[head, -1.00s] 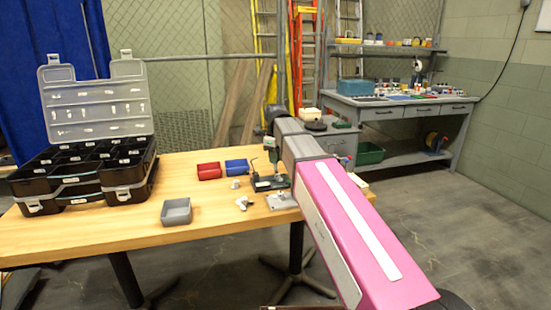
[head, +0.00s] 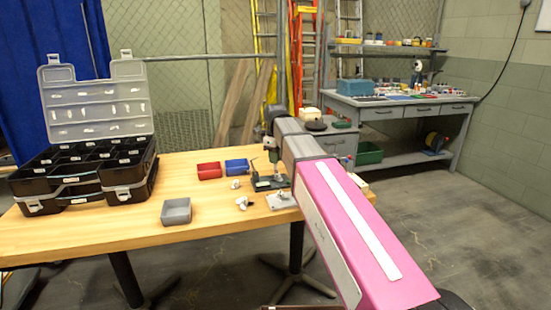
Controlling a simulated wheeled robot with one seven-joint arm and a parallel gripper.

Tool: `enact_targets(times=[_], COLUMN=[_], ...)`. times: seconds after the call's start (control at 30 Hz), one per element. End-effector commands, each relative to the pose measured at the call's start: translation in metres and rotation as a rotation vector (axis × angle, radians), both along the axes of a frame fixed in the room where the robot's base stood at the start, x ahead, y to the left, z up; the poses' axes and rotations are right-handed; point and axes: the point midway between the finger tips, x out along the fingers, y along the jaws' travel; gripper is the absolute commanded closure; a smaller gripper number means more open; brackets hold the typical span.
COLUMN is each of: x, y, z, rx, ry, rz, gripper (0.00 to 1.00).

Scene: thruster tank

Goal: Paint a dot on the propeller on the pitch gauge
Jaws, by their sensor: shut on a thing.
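The pitch gauge (head: 268,184) is a small dark device with a thin upright arm, standing on the wooden table just left of my arm. A small pale piece shows at its right side; I cannot tell whether it is a propeller. White propeller-like parts lie nearby: one (head: 235,184) left of the gauge, another (head: 242,203) in front of it. My gripper (head: 271,144) is small and dark at the far end of my arm, above and behind the gauge. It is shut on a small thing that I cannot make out. My arm hides part of the area.
A grey plate (head: 283,203) with a small part on it lies in front of the gauge. Red (head: 209,171), blue (head: 236,166) and grey (head: 176,211) bins stand on the table (head: 120,228). An open black organizer case (head: 85,178) fills the left. Bare wood lies between.

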Motion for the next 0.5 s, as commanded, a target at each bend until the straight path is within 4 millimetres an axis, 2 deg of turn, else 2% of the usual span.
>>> enact_targets(times=[0.17, 0.5], x=[0.000, 0.000], y=[0.000, 0.000], z=[0.004, 0.027], rx=[-0.001, 0.000], ry=[0.000, 0.000], rz=[0.000, 0.000], gripper=[1.00, 1.00])
